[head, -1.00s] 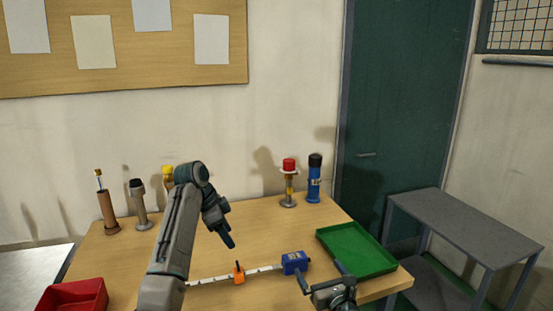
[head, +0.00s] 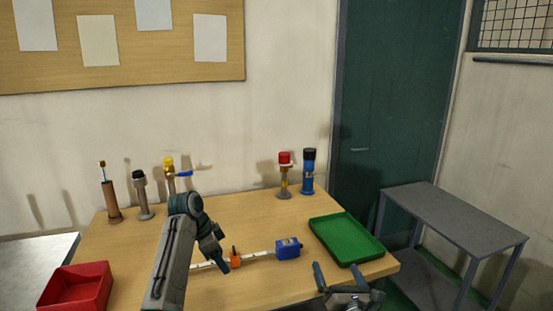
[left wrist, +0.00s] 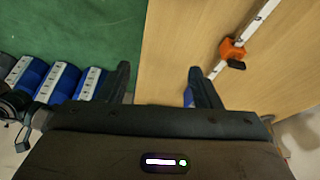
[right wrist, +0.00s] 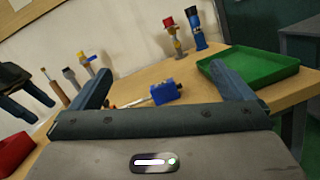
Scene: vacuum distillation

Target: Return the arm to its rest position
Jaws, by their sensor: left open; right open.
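My left gripper (head: 221,262) is open and empty, low over the wooden table beside the white rail (head: 262,255) and its orange clamp (head: 235,259). In the left wrist view its fingers (left wrist: 162,85) are spread, with the orange clamp (left wrist: 232,50) to their right. My right gripper (head: 337,278) is open and empty at the table's front edge, just in front of the green tray (head: 345,258). In the right wrist view its spread fingers (right wrist: 164,85) frame the blue block (right wrist: 166,92) at the rail's end. My left forearm hides part of the table.
A red bin (head: 75,287) sits at the table's left front. Several upright holders stand along the back, including one with a red top (head: 285,172) and a blue cylinder (head: 308,172). A grey side table (head: 450,220) stands to the right. The middle of the table is largely clear.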

